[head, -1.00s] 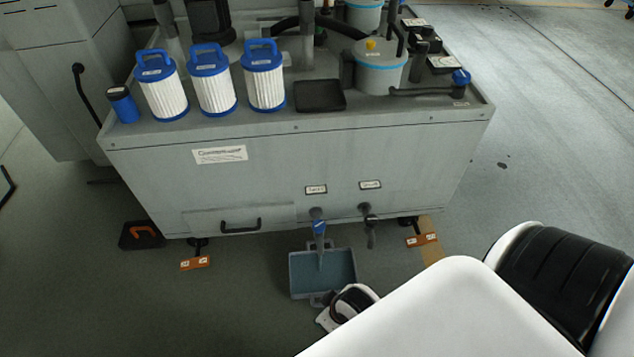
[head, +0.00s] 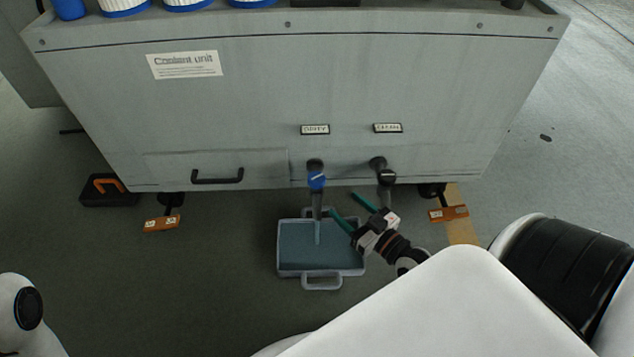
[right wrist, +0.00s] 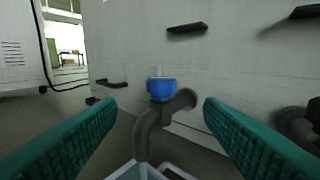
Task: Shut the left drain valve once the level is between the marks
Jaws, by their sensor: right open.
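The left drain valve (head: 316,181) has a blue handle and a grey down-turned spout, under a label that seems to read "DIRTY". A thin pale stream (head: 317,232) runs from the spout into the grey tray (head: 283,271), which holds blue-grey liquid. I cannot make out level marks. My right gripper (head: 344,204) is open, with teal fingers, just right of and below the valve. In the right wrist view the blue handle (right wrist: 161,89) stands ahead between the fingers, apart from them. My left gripper is out of view.
The coolant unit (head: 250,90) stands behind, with a black drawer handle (head: 217,177).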

